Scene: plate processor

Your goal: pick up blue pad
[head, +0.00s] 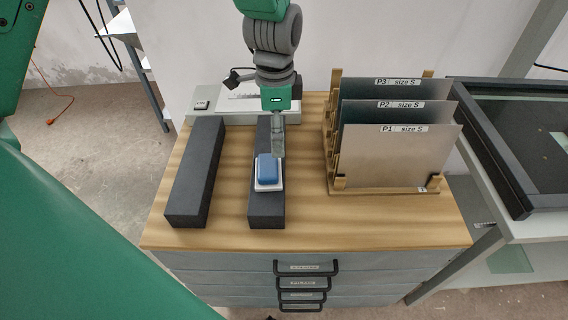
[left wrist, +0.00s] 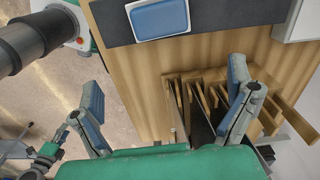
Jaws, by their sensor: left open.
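The blue pad (head: 269,169) has a white base and rests on the right-hand dark bar (head: 266,210), towards its near end. In the left wrist view the pad (left wrist: 159,18) lies at the top edge, on the dark bar (left wrist: 226,12). My left gripper (head: 278,153) points down in the head view, and its tip shows right by the pad's far edge. Whether it touches the pad cannot be told. In the left wrist view the left gripper (left wrist: 165,78) is open, its fingers wide apart and nothing between them. My right gripper is not in view.
A second dark bar (head: 196,172) lies to the left on the wooden top (head: 233,232). A rack with labelled plates (head: 398,158) stands to the right. A pale device (head: 205,104) is at the back. Drawers with dark handles (head: 306,264) are below. A dark-framed table (head: 517,203) is at the far right.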

